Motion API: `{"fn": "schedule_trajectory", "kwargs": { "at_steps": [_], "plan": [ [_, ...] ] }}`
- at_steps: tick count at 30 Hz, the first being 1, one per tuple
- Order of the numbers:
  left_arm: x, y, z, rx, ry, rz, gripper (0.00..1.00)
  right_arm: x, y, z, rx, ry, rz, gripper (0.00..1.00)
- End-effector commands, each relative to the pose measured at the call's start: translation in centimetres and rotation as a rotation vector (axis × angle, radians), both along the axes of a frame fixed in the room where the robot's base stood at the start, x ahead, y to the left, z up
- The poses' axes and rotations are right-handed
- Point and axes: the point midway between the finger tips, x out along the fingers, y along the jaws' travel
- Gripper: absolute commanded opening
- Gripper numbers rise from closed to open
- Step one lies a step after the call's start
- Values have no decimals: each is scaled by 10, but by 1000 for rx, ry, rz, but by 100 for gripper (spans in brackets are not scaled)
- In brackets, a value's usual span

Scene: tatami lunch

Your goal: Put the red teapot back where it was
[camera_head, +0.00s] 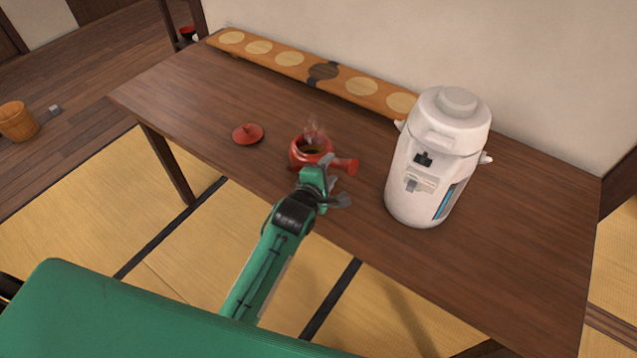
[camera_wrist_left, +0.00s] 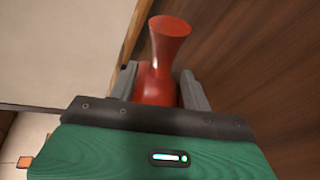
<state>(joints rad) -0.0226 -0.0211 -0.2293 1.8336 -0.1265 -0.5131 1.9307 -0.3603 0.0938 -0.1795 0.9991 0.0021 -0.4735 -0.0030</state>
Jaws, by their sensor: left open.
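The red teapot (camera_head: 300,155) stands on the table without its lid, with dark contents and steam above its opening. Its flared side handle (camera_head: 345,164) points right. The red lid (camera_head: 248,134) lies apart on the table, left of the pot. My left gripper (camera_head: 333,184) is open at the handle, on the near side of the pot. In the left wrist view the handle (camera_wrist_left: 169,45) lies between the two spread fingers, with a gap visible on the right side. The gripper hides part of the pot's near side. My right gripper is not in view.
A white hot-water dispenser (camera_head: 413,170) stands right of the teapot. A long wooden board (camera_head: 290,66) with several pale round spots and one dark one lies along the table's back, by the wall. The table (camera_head: 190,105) is clear at the left and far right.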

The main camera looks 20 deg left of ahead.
Motion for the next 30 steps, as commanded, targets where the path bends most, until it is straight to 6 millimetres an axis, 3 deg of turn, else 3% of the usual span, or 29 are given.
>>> {"fn": "schedule_trajectory", "kwargs": {
  "at_steps": [6, 12, 30],
  "plan": [
    [-41, 7, 11, -2, 2, 1, 49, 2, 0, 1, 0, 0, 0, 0],
    [-63, 11, 17, -2, 0, 1, 49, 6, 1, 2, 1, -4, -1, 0],
    [-70, 12, 20, 0, 0, 0, 49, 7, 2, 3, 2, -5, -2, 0]
  ]
}}
